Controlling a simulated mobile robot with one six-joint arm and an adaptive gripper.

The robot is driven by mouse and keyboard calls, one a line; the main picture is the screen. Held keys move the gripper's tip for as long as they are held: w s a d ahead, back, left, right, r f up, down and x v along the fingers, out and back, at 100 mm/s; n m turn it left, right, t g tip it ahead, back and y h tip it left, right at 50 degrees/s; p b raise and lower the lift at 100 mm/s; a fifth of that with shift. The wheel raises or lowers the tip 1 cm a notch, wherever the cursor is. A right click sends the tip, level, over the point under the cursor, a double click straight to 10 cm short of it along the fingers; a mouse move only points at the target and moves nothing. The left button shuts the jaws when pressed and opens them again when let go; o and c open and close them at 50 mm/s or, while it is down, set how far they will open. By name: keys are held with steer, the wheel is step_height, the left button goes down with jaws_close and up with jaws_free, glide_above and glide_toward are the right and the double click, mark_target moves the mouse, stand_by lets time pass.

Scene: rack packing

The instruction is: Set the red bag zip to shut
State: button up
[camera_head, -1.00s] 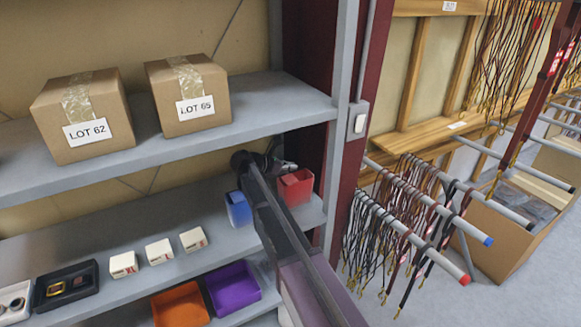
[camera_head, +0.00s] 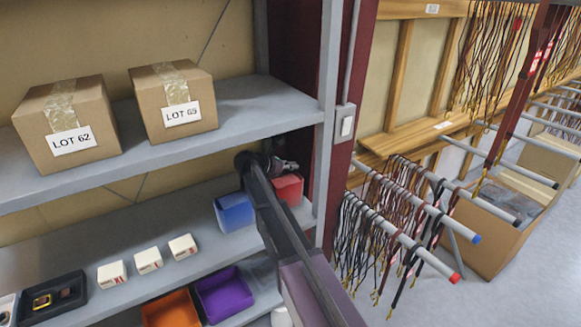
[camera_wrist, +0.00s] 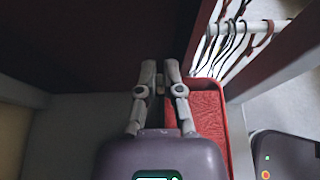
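The red bag (camera_head: 290,190) stands on the middle shelf at its right end, beside the upright post, partly hidden behind my arm. In the wrist view the red bag (camera_wrist: 210,112) is a red, rimmed shape just right of my fingers. My gripper (camera_head: 288,165) is over the bag's top in the head view. In the wrist view the fingers of my gripper (camera_wrist: 160,70) are close together with a narrow gap, and a small pale piece shows between them. I cannot tell whether they grip it. The zip itself is not clear.
Small white boxes (camera_head: 148,260) and a dark tray (camera_head: 50,299) are further left. Purple (camera_head: 222,293) and orange (camera_head: 171,309) bins sit below. The upper shelf (camera_head: 255,104) overhangs; hanging lanyards (camera_head: 385,235) are at right.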

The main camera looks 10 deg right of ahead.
steer(key=o, duration=0.3)
steer(key=shift+a, duration=0.15)
steer(key=shift+s+a, duration=0.3)
steer(key=shift+a, duration=0.5)
steer(key=a, duration=0.1)
steer(key=s+a, duration=0.1)
steer(key=a, duration=0.1)
steer(key=p+v, duration=0.5)
steer(key=v, duration=0.8)
steer(key=shift+a+r, duration=0.25)
steer(key=shift+a, duration=0.05)
steer(key=s+d+f+m+g+y+b, duration=0.2)
steer(key=s+d+f+m+y+b, duration=0.2)
steer(key=s+f+m, duration=0.4)
steer(key=s+d+f+m+g+y+b, duration=0.2)
steer(key=s+d+f+m+y+b, duration=0.2)
steer(key=s+f, duration=0.7)
steer(key=s+d+m+y, duration=0.2)
steer(key=d+m, duration=0.2)
steer(key=m, duration=0.1)
steer(key=shift+f+m, duration=0.3)
steer(key=shift+f, duration=0.1)
